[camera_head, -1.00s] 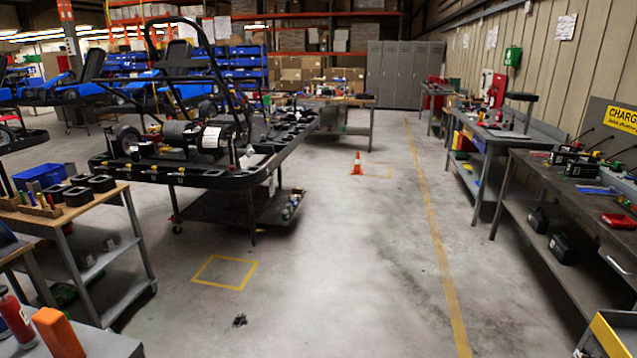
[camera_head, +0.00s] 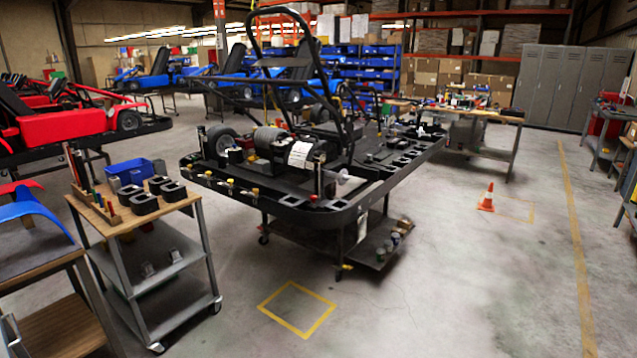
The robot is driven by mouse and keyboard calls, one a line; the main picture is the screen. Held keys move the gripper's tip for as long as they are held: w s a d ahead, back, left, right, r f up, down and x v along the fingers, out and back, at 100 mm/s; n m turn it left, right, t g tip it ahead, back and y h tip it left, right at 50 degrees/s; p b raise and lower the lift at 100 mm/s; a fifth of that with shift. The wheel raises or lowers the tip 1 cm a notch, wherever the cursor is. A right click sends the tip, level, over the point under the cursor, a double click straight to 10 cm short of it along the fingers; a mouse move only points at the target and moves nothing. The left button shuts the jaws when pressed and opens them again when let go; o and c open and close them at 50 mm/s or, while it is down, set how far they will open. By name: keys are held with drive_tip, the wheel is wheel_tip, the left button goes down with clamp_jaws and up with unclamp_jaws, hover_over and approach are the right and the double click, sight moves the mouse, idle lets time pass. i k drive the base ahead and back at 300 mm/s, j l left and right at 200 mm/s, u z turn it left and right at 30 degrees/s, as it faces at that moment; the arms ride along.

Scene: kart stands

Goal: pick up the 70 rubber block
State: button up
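I cannot make out a rubber block marked 70 from here. Several dark blocks (camera_head: 145,203) with pale, square-looking openings lie on the wooden top of a small cart (camera_head: 110,222) at the left. They could be rubber blocks, but any marking is too small to read. More small dark parts (camera_head: 408,160) lie along the right side of the black kart stand (camera_head: 290,213) in the middle. My gripper is not in view.
A blue bin (camera_head: 128,170) and a rack of coloured tools (camera_head: 92,190) share the cart top. An orange cone (camera_head: 487,198) stands on the floor at the right. Open floor (camera_head: 440,285) lies right of the kart stand. Grey lockers (camera_head: 570,85) stand at the back.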

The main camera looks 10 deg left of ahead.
sight(174, 192)
drive_tip(key=i+j+u, duration=0.5)
drive_tip(key=i+u, duration=0.3)
drive_tip(key=i, duration=0.2)
drive_tip(key=i+u, duration=0.4)
drive_tip(key=i, duration=0.15)
drive_tip(key=i+l+u, duration=0.15)
drive_tip(key=i+u, duration=0.25)
drive_tip(key=i+l+u, duration=0.1)
drive_tip(key=i, duration=0.35)
drive_tip(key=i+l, duration=0.1)
drive_tip(key=i, duration=0.35)
drive_tip(key=i+l+u, duration=0.15)
drive_tip(key=i, duration=0.3)
drive_tip(key=i+l, duration=0.15)
drive_tip(key=i, duration=0.3)
drive_tip(key=i+l+u, duration=0.15)
drive_tip(key=i, duration=0.3)
drive_tip(key=i+l+u, duration=0.2)
drive_tip(key=i+l, duration=0.1)
